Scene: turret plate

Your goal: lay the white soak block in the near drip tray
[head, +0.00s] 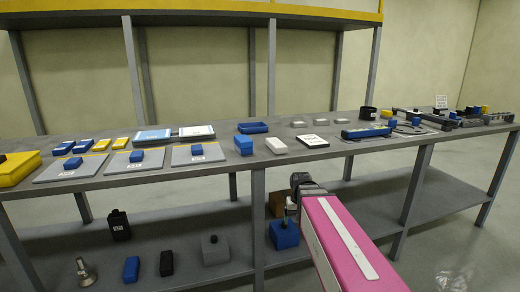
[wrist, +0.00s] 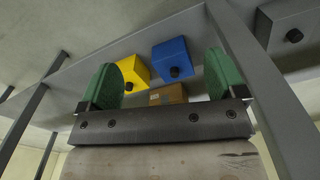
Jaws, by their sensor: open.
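A small white block (head: 276,145), which looks like the soak block, lies on the grey bench top near its front edge. A blue block (head: 243,145) stands just left of it. A shallow blue tray (head: 252,127) sits behind both and looks empty; I cannot tell whether it is the near drip tray. My gripper (head: 302,184) is below and in front of the bench top, to the right of the white block and apart from it. In the wrist view its two green fingers (wrist: 161,82) are spread wide with nothing between them.
Grey plates with blue blocks (head: 195,152) fill the left of the bench; a long blue tool (head: 366,132) lies right. The lower shelf holds a blue box (head: 284,235) and a cardboard box (wrist: 168,94).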

